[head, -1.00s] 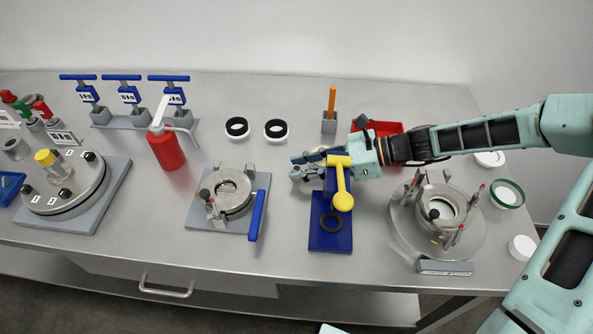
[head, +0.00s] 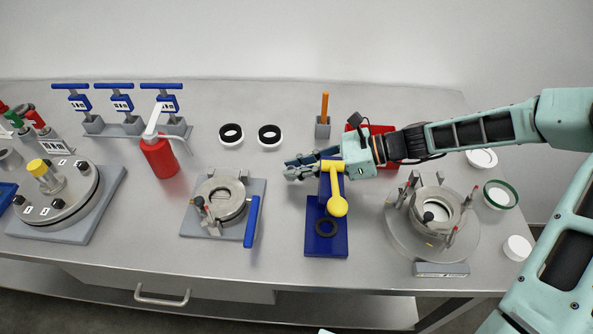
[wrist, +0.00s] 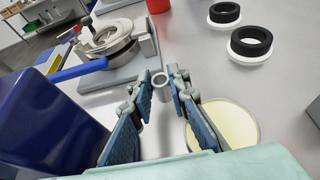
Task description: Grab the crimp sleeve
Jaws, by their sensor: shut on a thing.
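The crimp sleeve (wrist: 161,90), a small grey open-topped ring, stands upright between my fingertips in the wrist view. My gripper (wrist: 163,84) is shut on it, with one blue-padded finger on each side. In the head view my gripper (head: 295,168) is low over the table, behind the blue press with the yellow lever (head: 336,205). The sleeve cannot be made out there.
The blue press (wrist: 45,115) stands close left of my fingers in the wrist view. A round pale-yellow dish (wrist: 226,124) lies close right, partly behind a finger. Two black rings on white bases (head: 231,133) (head: 269,135) stand further back. A clamp fixture (head: 221,201) is left.

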